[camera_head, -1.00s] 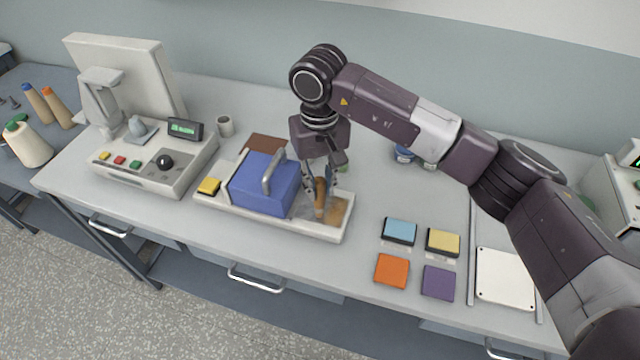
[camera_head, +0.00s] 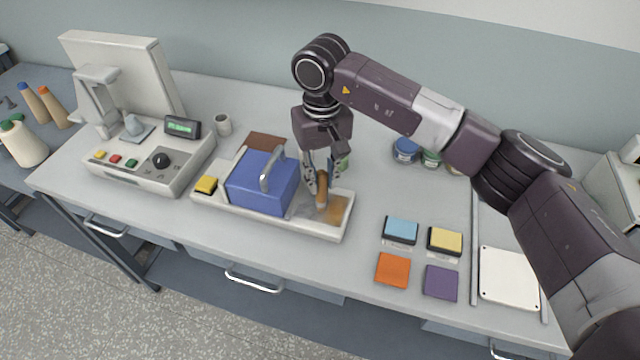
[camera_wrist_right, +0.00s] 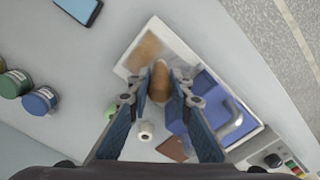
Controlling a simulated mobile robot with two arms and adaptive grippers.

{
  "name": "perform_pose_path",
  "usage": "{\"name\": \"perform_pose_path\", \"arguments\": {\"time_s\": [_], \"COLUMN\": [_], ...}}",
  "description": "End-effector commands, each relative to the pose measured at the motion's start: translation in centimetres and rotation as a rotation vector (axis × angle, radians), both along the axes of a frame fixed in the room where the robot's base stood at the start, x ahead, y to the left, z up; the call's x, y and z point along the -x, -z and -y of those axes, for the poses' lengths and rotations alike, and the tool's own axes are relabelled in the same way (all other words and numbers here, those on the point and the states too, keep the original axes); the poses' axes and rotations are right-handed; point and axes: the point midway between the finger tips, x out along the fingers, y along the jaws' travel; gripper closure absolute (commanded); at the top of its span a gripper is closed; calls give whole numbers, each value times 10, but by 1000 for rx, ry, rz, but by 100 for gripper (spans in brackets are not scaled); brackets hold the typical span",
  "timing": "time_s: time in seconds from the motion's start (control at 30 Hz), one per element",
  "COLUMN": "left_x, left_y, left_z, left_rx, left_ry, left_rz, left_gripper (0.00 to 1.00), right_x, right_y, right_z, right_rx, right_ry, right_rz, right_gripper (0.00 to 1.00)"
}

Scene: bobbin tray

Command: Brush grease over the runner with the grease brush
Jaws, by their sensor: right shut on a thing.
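The grease brush, with a short brown handle (camera_head: 322,193), is held upright or nearly so in my right gripper (camera_head: 317,196), which is shut on it. It also shows in the right wrist view (camera_wrist_right: 160,82) between the two fingers. Its bristles are hidden. The gripper is low over the right part of a long white base (camera_head: 318,228), which I take to hold the runner. A tan, grease-like patch (camera_head: 338,209) lies on the base just right of the brush. I cannot tell whether the brush touches the surface. My left gripper is not in view.
A blue block with a grey handle (camera_head: 262,182) stands on the base close left of the gripper. A yellow block (camera_head: 206,185) is at its left end. Jars (camera_head: 406,150) stand behind. Coloured pads (camera_head: 393,269) lie right. Bare table separates base and pads.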

Motion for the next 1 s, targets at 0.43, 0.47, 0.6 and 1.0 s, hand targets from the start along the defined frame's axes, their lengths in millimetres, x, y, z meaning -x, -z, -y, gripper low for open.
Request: {"name": "perform_pose_path", "arguments": {"time_s": [0.43,0.47,0.6,1.0], "left_x": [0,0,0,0], "left_y": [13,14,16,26], "left_z": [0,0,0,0], "left_rx": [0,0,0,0], "left_ry": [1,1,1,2], "left_rz": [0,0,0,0], "left_gripper": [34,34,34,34], "right_x": [-17,-18,-22,-37], "right_y": [2,2,1,3], "right_z": [5,5,7,12], "right_rx": [0,-1,0,1], "right_ry": [2,1,0,0], "right_rz": [2,2,1,1], "right_gripper": [100,100,100,100]}}
